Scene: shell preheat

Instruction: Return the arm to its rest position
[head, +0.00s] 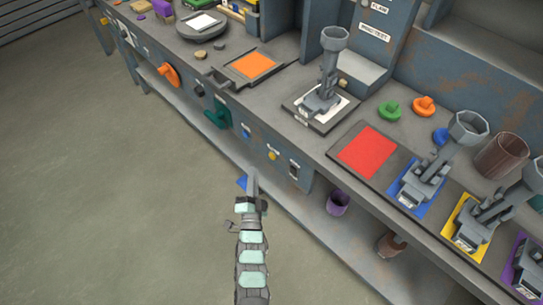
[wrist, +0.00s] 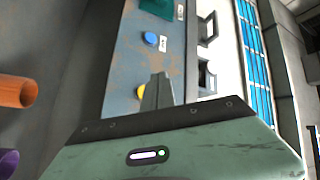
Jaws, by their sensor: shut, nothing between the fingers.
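My gripper (head: 253,187) is at the lower middle of the head view, in front of the workbench (head: 215,100) and over the floor. Its fingers are together with nothing between them. In the wrist view the closed fingers (wrist: 157,92) point toward the bench's front panel (wrist: 140,50), which carries a blue button (wrist: 151,38) and a yellow button (wrist: 141,91). My arm reaches up from the bottom edge of the head view, clear of the bench top.
The bench top holds grey shell-like fixtures (head: 326,75), a red pad (head: 367,152) and an orange pad (head: 249,65). A purple cup (head: 338,202) and a brown cup (head: 390,243) are on the lower shelf. The floor at left (head: 90,180) is clear.

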